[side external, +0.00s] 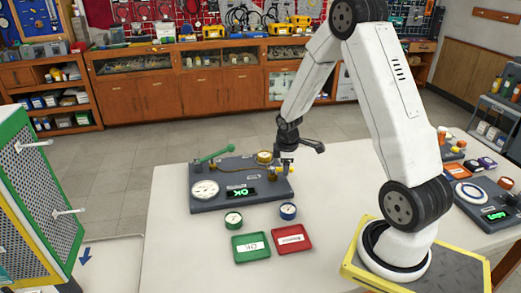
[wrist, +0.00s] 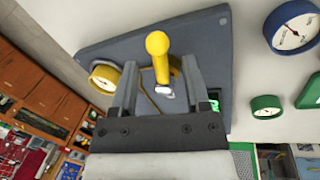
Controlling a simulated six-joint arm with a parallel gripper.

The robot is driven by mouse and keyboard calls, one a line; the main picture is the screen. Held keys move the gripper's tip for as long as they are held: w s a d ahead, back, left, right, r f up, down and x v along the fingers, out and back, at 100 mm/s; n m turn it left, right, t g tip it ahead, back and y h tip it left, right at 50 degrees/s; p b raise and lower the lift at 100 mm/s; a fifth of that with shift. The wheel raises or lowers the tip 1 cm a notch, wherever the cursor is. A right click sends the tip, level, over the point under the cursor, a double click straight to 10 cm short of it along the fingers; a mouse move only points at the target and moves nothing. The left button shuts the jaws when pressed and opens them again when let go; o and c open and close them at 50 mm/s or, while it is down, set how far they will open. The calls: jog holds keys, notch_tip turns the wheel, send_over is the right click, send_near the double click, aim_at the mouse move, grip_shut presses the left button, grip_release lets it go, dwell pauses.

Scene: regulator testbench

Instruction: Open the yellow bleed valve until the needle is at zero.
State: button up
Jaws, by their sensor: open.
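The grey testbench (side external: 222,200) lies on the white table. The yellow bleed valve (wrist: 157,46) has a round-ended yellow handle and shows between my finger tips in the wrist view. In the side view small yellow parts (side external: 277,170) show beside my gripper (side external: 286,167).
A green lever (side external: 214,154) and a yellow-rimmed gauge (side external: 264,157) are on the bench. A green gauge (side external: 233,220), a blue gauge (side external: 288,211), a green tray (side external: 238,256) and a red tray (side external: 291,249) stand in front. The table's front left is clear.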

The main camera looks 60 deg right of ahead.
jog(key=shift+d+f, duration=0.1)
jog(key=shift+f, duration=0.25)
grip_shut()
jog(key=shift+w+n, duration=0.1)
jog(key=shift+n, duration=0.2)
jog(key=shift+w+d+n, duration=0.25)
jog(key=shift+d+n, duration=0.2)
jog(key=shift+n, duration=0.75)
grip_release()
